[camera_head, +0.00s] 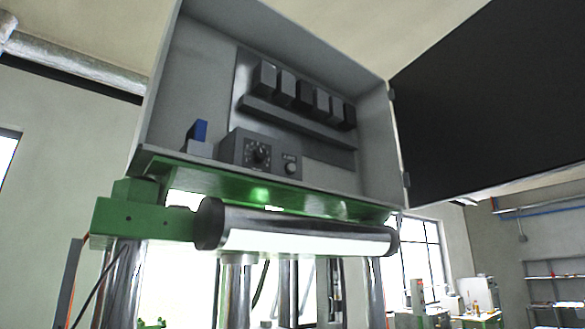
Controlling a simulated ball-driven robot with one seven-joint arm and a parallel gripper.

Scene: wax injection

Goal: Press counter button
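An open grey control cabinet (163,108) stands high in the middle of the head view, above a green machine frame. Inside, at the lower left, is a dark grey box (232,150) with a round black dial (257,153) on its face. A small round knob or button (291,168) sits to the right of the dial. I cannot tell which part is the counter button. A blue block (199,131) on a grey base is at the cabinet's left. My gripper is not in view.
The black cabinet door (490,95) hangs open to the right. A shiny cylinder (300,232) lies across the green frame (150,220) below the cabinet, above upright metal columns. Several dark modules (303,97) line the cabinet's back. Shelves (555,285) stand far right.

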